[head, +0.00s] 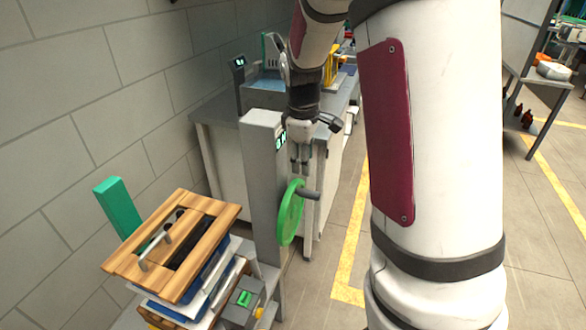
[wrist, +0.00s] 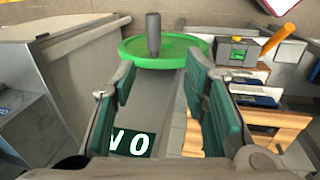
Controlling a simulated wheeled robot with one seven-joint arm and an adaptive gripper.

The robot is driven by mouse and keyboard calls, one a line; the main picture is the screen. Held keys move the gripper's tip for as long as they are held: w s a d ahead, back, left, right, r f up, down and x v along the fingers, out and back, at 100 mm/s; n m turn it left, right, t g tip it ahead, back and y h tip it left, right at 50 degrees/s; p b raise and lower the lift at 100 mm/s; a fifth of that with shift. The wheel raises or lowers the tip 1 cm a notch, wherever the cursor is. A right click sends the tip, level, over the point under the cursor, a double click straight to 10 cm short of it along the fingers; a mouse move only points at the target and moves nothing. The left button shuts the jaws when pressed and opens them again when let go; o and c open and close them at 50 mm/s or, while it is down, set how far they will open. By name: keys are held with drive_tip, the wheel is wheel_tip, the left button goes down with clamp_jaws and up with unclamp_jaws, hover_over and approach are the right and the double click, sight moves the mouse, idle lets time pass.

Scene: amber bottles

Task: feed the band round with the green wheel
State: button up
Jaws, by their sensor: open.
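The green wheel (head: 290,213) is mounted upright on the side of a grey post (head: 262,185). Its dark handle (head: 308,194) sticks out toward the right. In the wrist view the wheel (wrist: 190,48) lies ahead of the fingers, with the grey handle (wrist: 153,35) standing up from it near the middle of the picture. My gripper (head: 301,168) points down just above the wheel and handle. In the wrist view its two fingers (wrist: 160,85) are apart with nothing between them. The handle is beyond the fingertips, apart from them. I cannot make out the band.
A wooden tray (head: 133,263) sits on a pile of boards and folders left of the post. A small box with a green display (head: 242,297) stands beside it. A workbench (head: 222,150) is behind. A dark display (wrist: 131,143) is on the post. Floor to the right is clear.

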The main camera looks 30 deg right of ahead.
sight(308, 191)
drive_tip(key=d+f, duration=0.1)
drive_tip(key=f, duration=0.3)
drive_tip(key=w+d+f, duration=0.1)
drive_tip(key=f, duration=0.4)
drive_tip(key=w+d+f, duration=0.1)
drive_tip(key=f, duration=0.4)
drive_tip(key=shift+w+p, duration=0.2)
drive_tip(key=shift+p, duration=0.15)
clamp_jaws()
